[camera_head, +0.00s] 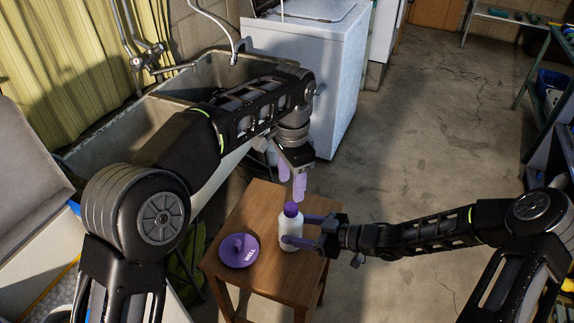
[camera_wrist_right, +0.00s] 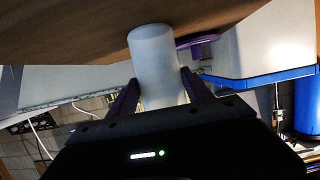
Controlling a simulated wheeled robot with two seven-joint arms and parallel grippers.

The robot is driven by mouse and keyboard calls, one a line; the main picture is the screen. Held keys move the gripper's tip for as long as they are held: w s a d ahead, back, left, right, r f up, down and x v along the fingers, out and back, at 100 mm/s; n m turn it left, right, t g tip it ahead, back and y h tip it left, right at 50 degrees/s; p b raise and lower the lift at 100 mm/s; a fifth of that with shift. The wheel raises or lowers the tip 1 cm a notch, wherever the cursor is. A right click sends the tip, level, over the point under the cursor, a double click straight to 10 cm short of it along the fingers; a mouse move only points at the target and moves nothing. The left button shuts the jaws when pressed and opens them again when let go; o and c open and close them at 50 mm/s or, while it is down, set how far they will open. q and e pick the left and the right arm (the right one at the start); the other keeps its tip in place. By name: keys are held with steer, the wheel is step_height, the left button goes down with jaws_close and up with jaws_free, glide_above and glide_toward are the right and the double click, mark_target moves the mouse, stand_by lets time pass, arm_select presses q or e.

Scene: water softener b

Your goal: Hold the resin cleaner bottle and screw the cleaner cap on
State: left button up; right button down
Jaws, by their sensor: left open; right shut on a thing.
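The resin cleaner bottle (camera_head: 290,231) is white and stands upright on the small wooden table. The purple cleaner cap (camera_head: 291,209) sits on top of its neck; I cannot tell how tightly. My right gripper (camera_head: 295,230) is shut on the bottle body from the right. In the right wrist view, the pale bottle (camera_wrist_right: 155,62) is between the fingers of my right gripper (camera_wrist_right: 160,82), and its cap is not visible. My left gripper (camera_head: 292,187) is open, pointing down just above the cap, its fingers apart from it as far as I can see.
A purple round lid (camera_head: 238,251) marked "WELL" lies on the wooden table (camera_head: 245,212) left of the bottle. A stone sink (camera_head: 110,130) is behind on the left, and a white machine (camera_head: 300,60) stands behind the table. Floor (camera_head: 430,110) at right is clear.

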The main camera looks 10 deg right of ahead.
steer(key=shift+c, duration=1.8)
jaws_free()
steer(key=v, duration=1.2)
